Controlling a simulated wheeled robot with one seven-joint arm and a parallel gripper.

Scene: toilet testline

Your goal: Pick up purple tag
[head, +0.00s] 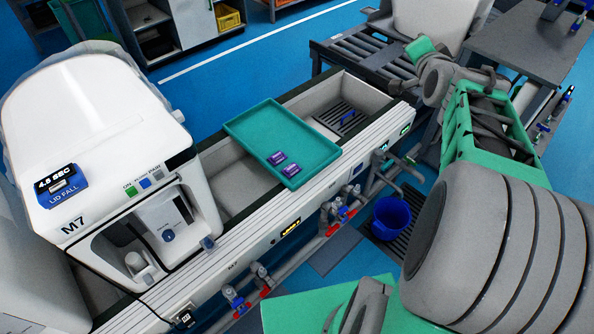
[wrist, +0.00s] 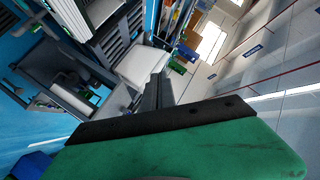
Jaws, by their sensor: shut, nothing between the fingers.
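Two small purple tags, one (head: 277,158) and another (head: 291,170), lie side by side near the front corner of a green tray (head: 262,122). The tray rests across the top of the long grey trough. My gripper (wrist: 158,80) shows in the wrist view with its dark fingers together and nothing between them. In the head view my arm reaches up the right side, well away from the tray; the fingers cannot be made out clearly there. No tag shows in the wrist view.
A white M7 machine (head: 105,140) stands left of the tray. Pipes with red and blue valves (head: 338,212) run along the trough's front. A blue bucket (head: 391,217) stands on the floor below. A roller conveyor (head: 362,55) lies behind. The space above the tray looks clear.

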